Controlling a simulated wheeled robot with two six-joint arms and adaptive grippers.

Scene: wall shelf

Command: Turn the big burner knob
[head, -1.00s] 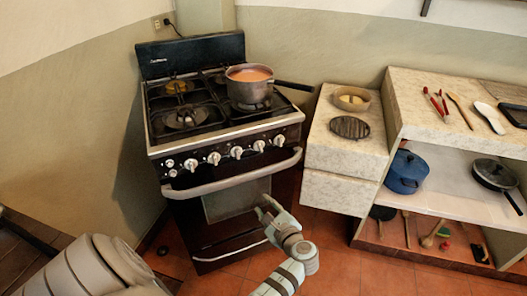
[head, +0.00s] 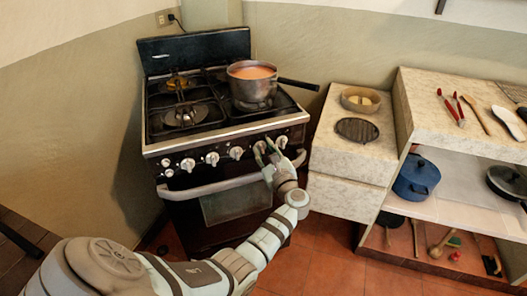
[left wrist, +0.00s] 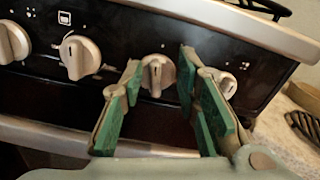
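The black stove (head: 215,222) carries a row of pale round knobs along its front panel. One knob (left wrist: 157,74), second from the right end, sits between the fingers of my left gripper in the left wrist view. My left gripper (head: 266,148) is open at the panel, and its green-padded fingers (left wrist: 159,62) stand on either side of that knob. I cannot tell whether they touch it. The rightmost knob (left wrist: 227,86) is partly behind the right finger. Another knob (left wrist: 80,57) is clear on the left. Which knob serves the big burner cannot be read. My right gripper is not in view.
A pot of orange liquid (head: 252,84) stands on the right-hand burners, handle pointing right. The oven handle bar (head: 205,188) runs below the knobs. A counter (head: 350,162) with a bowl (head: 361,99) and a black trivet (head: 357,130) is to the right.

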